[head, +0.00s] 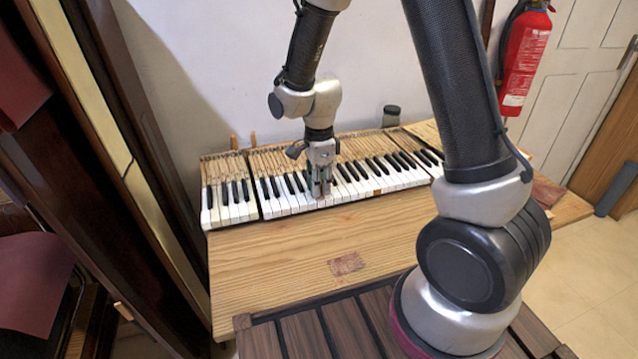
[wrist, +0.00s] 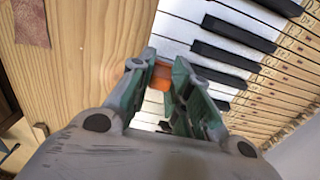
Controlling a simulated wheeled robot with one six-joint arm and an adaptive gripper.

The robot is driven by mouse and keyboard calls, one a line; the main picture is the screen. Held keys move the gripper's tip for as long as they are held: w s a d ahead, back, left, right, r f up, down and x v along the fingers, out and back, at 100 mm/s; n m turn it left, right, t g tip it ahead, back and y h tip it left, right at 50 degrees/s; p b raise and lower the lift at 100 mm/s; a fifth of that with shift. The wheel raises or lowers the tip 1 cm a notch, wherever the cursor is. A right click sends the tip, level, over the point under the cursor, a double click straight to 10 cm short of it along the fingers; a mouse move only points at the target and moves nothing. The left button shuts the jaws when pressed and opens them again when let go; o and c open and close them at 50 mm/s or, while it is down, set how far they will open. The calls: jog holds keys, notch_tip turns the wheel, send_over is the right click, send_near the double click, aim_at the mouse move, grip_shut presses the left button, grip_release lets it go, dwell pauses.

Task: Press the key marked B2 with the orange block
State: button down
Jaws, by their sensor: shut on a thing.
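The piano keyboard (head: 275,200) lies on a wooden table, with white and black keys in a row. My gripper (head: 319,192) is low over the front part of the white keys, left of the middle of the keyboard. In the wrist view my gripper (wrist: 162,75) is shut on the orange block (wrist: 161,74), which shows between the two fingertips. White keys (wrist: 175,28) and black keys (wrist: 225,54) show beyond and beside the fingers. The fingers hide the block's lower end, so I cannot tell whether it touches a key. Key B2's mark is not readable.
The wooden table (head: 270,260) is bare in front of the keys except for a reddish patch (head: 347,264). A small jar (head: 391,116) stands behind the keyboard. A fire extinguisher (head: 525,55) hangs at the back right. Dark wooden furniture (head: 125,120) rises on the left.

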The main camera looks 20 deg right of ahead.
jog(key=shift+f, duration=0.75)
dwell(0.5)
dwell(0.5)
jog(key=shift+r, duration=3.5)
